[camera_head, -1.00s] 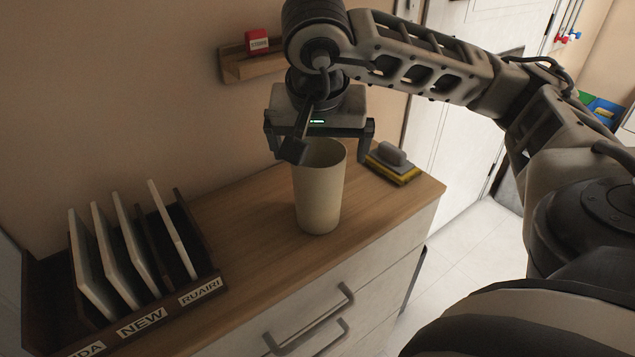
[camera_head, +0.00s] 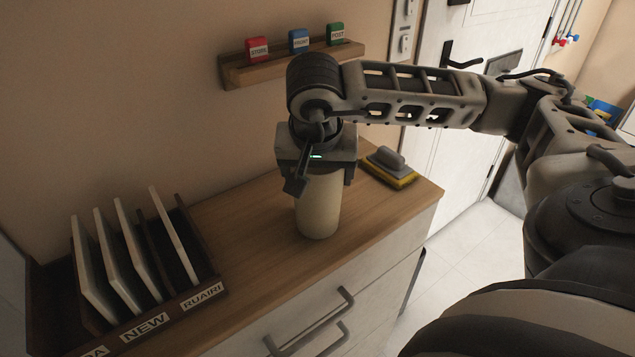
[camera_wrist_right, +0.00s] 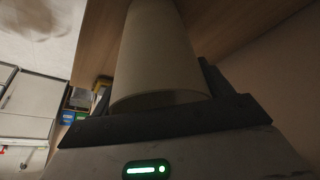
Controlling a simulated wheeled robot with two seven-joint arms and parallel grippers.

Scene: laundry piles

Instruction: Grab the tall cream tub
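The tall cream tub (camera_head: 318,208) stands upright on the wooden top of the chest of drawers. My right gripper (camera_head: 320,178) points down over it from above, with its fingers drawn in against the sides of the tub's upper part. The gripper hides the tub's rim in the head view. In the right wrist view the tub (camera_wrist_right: 160,50) fills the space between the dark fingers (camera_wrist_right: 158,88). My left gripper is not in view.
A rack (camera_head: 210,280) with several upright white panels and name labels stands at the left. A yellow and grey sponge-like block (camera_head: 388,168) lies right of the tub. A wall ledge (camera_head: 270,72) with red, blue and green blocks is behind my arm.

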